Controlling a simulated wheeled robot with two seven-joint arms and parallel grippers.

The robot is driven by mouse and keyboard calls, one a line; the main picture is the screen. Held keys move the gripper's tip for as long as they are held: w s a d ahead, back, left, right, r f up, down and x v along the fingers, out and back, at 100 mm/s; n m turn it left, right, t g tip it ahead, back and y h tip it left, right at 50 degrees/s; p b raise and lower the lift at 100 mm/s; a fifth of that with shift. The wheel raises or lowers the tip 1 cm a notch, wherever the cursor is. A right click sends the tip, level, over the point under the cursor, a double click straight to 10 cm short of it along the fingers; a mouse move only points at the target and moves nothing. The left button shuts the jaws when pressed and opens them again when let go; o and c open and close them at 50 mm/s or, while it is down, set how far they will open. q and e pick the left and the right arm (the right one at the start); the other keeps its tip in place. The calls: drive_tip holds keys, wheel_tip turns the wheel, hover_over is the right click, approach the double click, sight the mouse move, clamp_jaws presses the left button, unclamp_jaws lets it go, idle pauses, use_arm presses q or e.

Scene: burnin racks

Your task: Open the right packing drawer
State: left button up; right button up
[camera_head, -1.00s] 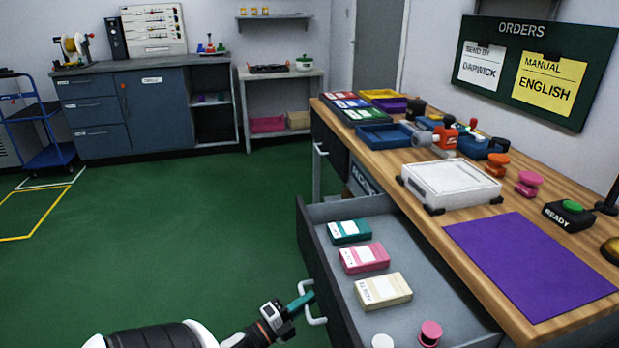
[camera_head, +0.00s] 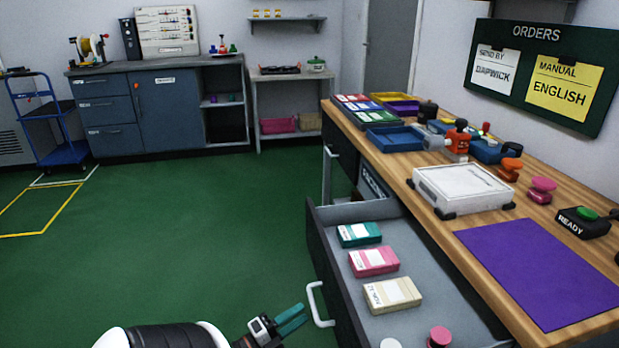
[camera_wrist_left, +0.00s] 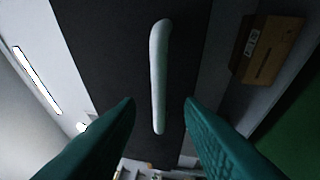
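The packing drawer (camera_head: 318,240) under the wooden bench is pulled out. Inside it lie a teal box (camera_head: 359,234), a pink box (camera_head: 373,262), a cream box (camera_head: 392,295) and, nearer, a round pink item (camera_head: 439,337). Its white handle (camera_head: 317,304) is on the dark front. My left gripper (camera_head: 298,318) is just left of the handle, with teal fingers apart and nothing between them in the head view. In the left wrist view the handle (camera_wrist_left: 159,75) stands ahead of the spread fingers (camera_wrist_left: 160,105), free of them. My right gripper is not in view.
On the bench are a purple mat (camera_head: 540,268), a white case (camera_head: 463,188), a READY button (camera_head: 583,222) and blue trays. A closed drawer front (camera_head: 340,152) is farther along the bench. The green floor (camera_head: 200,230) to the left is clear.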

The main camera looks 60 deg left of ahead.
use_arm(q)
drive_tip(key=s+f, duration=0.1)
drive_tip(key=s, duration=0.5)
drive_tip(key=shift+s, duration=0.25)
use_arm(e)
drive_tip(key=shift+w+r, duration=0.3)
use_arm(q)
drive_tip(key=shift+w+f, duration=0.1)
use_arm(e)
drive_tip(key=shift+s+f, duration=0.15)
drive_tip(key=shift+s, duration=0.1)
